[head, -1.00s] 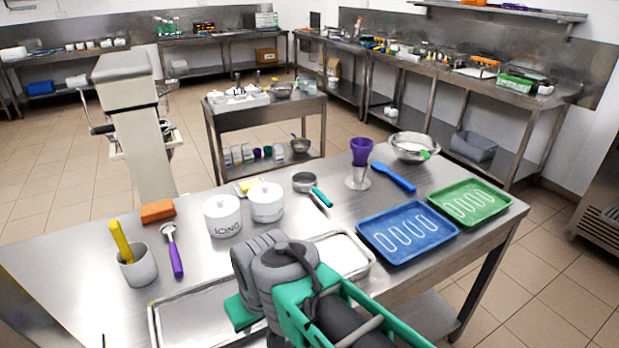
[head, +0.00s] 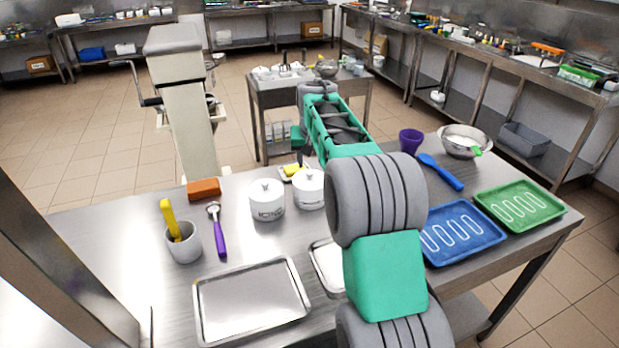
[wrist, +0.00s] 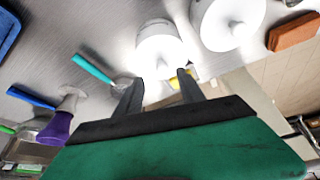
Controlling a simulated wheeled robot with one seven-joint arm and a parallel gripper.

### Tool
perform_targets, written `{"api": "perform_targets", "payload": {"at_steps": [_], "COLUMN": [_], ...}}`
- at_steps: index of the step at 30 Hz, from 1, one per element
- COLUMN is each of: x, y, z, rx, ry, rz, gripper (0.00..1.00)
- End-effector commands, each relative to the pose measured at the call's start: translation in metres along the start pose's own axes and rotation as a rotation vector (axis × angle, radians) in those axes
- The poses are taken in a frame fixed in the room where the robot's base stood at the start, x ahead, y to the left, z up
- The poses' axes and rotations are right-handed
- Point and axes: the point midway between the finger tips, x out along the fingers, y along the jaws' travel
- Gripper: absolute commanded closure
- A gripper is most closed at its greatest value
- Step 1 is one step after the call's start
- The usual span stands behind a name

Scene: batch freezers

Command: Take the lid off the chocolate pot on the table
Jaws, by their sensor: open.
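Two lidded white pots stand side by side on the steel table. The left pot (head: 267,201) reads "ICING"; it also shows in the wrist view (wrist: 228,22). The right pot (head: 309,189) has no label I can read and is partly covered by my arm; in the wrist view (wrist: 160,45) its lid and knob face me. My gripper (wrist: 160,90) is open and empty, its dark fingertips just short of this pot in the wrist view. A gap to the lid is hard to judge. In the head view the fingers are not clear.
A yellow sponge (head: 292,170) lies behind the pots. An orange block (head: 204,189), a purple-handled scoop (head: 218,234) and a grey utensil cup (head: 185,243) stand left. A metal tray (head: 250,300) is in front.

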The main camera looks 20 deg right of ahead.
Motion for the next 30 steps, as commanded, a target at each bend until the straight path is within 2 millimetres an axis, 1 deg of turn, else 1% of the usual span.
{"api": "perform_targets", "payload": {"at_steps": [5,9,10,13,18,30], "x": [0.024,0.05,0.054,0.06,0.061,0.06], "y": [-0.003,-0.004,-0.004,-0.005,-0.005,-0.005], "z": [0.0,0.0,0.0,0.0,0.0,0.0], "rx": [-0.002,-0.002,-0.002,-0.003,-0.003,-0.003], "ry": [-0.003,-0.002,-0.001,0.0,0.001,0.001], "rz": [0.0,-0.001,-0.001,-0.001,-0.002,-0.002], "gripper": [0.54,0.54,0.54,0.54,0.55,0.87]}}
